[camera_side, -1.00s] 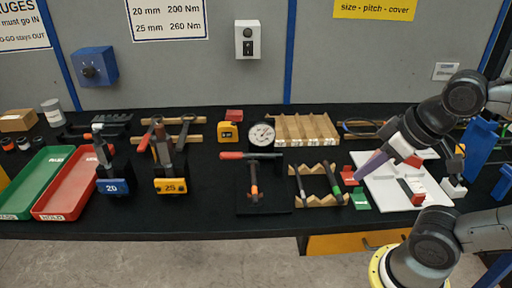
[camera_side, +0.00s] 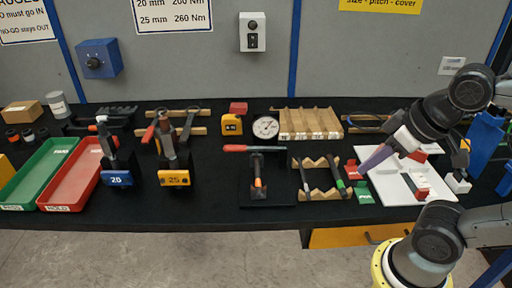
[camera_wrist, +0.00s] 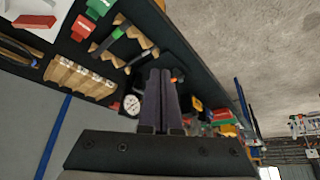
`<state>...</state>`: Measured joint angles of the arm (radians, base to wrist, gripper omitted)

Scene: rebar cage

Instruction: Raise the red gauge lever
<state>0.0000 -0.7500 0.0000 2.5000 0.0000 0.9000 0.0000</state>
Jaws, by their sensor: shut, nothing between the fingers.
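The red lever (camera_side: 236,148) lies roughly level at the middle of the bench in the side view, just in front of the round white dial gauge (camera_side: 265,127). Its dark bar runs right above a black plate (camera_side: 280,198) holding an orange-and-black upright part (camera_side: 257,181). My gripper (camera_side: 364,170) is at the right, over the left edge of the white board, well apart from the lever. Its purple fingers are shut and empty. In the wrist view the shut fingers (camera_wrist: 160,72) show beside the gauge (camera_wrist: 132,104); the red lever is not clear there.
A wooden V-block rack (camera_side: 320,178) with dark rods, and red (camera_side: 352,170) and green (camera_side: 364,192) blocks, stand between gripper and lever. A ribbed wooden rack (camera_side: 310,122) is behind. Blue (camera_side: 117,178) and yellow (camera_side: 174,177) labelled tools and trays are left.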

